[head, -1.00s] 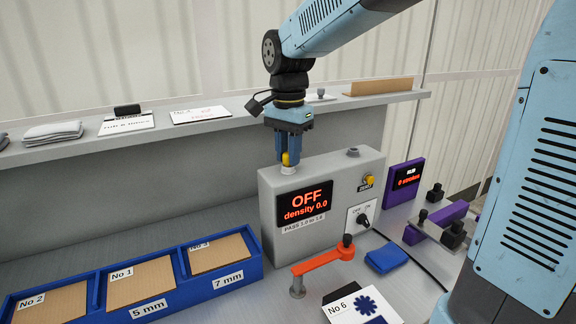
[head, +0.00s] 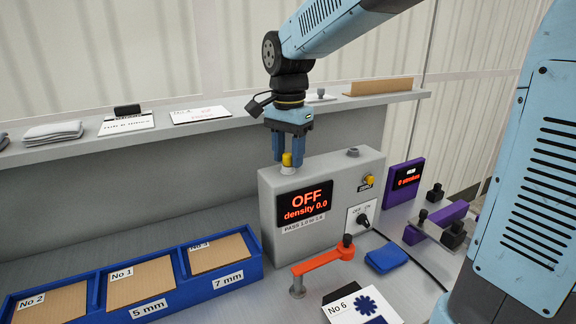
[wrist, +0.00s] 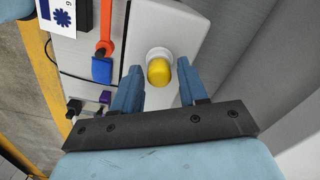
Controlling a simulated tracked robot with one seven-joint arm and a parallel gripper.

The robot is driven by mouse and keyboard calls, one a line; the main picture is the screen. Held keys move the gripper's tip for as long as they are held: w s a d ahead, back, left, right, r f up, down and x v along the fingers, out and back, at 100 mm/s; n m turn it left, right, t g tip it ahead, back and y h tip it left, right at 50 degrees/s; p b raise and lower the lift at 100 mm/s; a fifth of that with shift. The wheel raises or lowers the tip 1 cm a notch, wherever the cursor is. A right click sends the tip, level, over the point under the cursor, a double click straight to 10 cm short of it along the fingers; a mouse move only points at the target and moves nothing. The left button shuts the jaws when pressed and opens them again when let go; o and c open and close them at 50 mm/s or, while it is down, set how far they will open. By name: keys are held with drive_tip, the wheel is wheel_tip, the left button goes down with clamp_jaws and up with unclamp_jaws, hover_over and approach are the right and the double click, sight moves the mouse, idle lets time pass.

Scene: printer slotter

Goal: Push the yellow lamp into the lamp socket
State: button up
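The yellow lamp (head: 287,159) stands upright in a pale round socket (head: 288,170) on the top left of the grey density box (head: 264,205). In the wrist view the lamp (wrist: 159,71) sits in a white ring (wrist: 158,53). My gripper (head: 289,161) points down over the box from above. In the wrist view the fingers (wrist: 158,80) are apart, one on each side of the lamp, with a gap showing on both sides. How deep the lamp sits is hard to tell. The box display reads OFF, density 0.0.
A small grey knob (head: 352,152) is on the box's top right, with a dial switch (head: 363,220) on its front. An orange lever (head: 322,259) stands in front. A blue tray (head: 256,268) of cards is left, a shelf (head: 232,103) behind.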

sight(288, 153)
drive_tip(key=shift+o, duration=0.9)
drive_tip(key=shift+r, duration=0.1)
wheel_tip(288, 153, up, 13)
drive_tip(key=s+d+f+n+t, duration=0.2)
drive_tip(key=s+d+f+n, duration=0.2)
drive_tip(key=s+d, duration=0.4)
drive_tip(key=s+d+f+n+t, duration=0.3)
drive_tip(key=s+d+f+n, duration=0.1)
drive_tip(key=s+d+f, duration=0.3)
drive_tip(key=s+d, duration=0.1)
drive_tip(key=d, duration=0.1)
drive_tip(key=shift+s+d+f+t, duration=0.25)
drive_tip(key=shift+s+d+t, duration=0.05)
drive_tip(key=shift+s+d, duration=0.1)
drive_tip(key=shift+c, duration=0.4)
idle(1.1)
